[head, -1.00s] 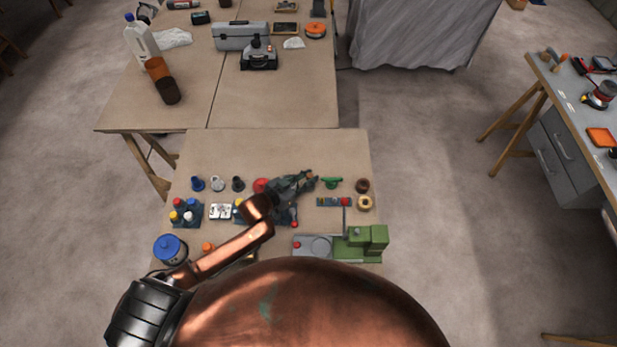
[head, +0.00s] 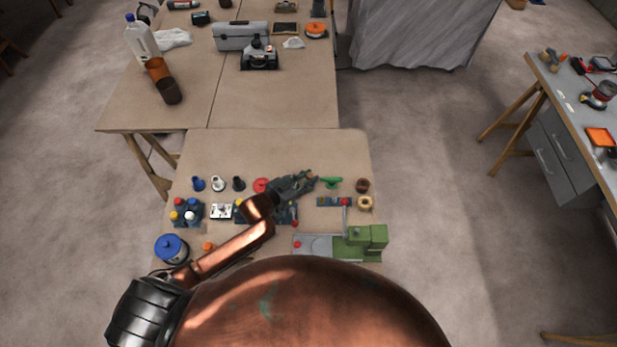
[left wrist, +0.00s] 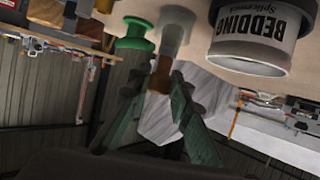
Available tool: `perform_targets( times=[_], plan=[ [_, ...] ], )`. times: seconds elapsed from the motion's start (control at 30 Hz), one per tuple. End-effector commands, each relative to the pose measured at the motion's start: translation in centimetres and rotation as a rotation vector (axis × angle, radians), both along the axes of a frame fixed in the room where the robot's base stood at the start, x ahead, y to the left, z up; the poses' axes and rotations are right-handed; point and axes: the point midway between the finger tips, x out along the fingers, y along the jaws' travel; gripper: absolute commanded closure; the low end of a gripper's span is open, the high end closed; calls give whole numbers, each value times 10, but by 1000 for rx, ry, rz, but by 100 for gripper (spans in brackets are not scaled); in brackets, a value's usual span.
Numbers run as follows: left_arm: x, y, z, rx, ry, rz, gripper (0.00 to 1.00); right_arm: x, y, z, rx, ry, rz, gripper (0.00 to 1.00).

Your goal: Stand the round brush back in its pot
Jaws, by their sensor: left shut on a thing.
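My left gripper (head: 308,178) reaches over the near table among small items. In the left wrist view the fingers (left wrist: 160,100) are closed around a slim thing with a brown part, which I take to be the round brush (left wrist: 162,72). Its far end looks pale and blurred, and its outline is partly hidden by the fingers. A dark-and-white pot lettered "BEDDING" (left wrist: 250,35) stands close by on the right of that view, apart from the fingers. I cannot tell which pot is the brush's. My right gripper is not in view.
A green item (head: 331,183) and a brown ring-shaped item (head: 362,185) lie just right of the gripper. A green machine (head: 368,240) stands at the near right. Small blue (head: 198,184), white and black cups stand left. The table's far strip is clear.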

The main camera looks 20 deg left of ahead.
Motion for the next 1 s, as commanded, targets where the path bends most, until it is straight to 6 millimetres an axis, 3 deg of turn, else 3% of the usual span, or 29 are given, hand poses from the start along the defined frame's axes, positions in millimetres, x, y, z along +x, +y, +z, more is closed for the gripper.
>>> perform_targets(
  times=[0.7, 0.73, 0.8, 1.0],
  plan=[
    [0, 0, -12, 0, -1, 0, 100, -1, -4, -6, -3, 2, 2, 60],
    [0, 0, -12, 0, -1, 0, 80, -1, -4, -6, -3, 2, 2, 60],
    [0, 0, -11, 0, -1, 0, 75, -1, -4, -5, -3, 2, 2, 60],
    [0, 0, -11, 0, 0, 0, 74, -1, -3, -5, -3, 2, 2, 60]
  ],
)
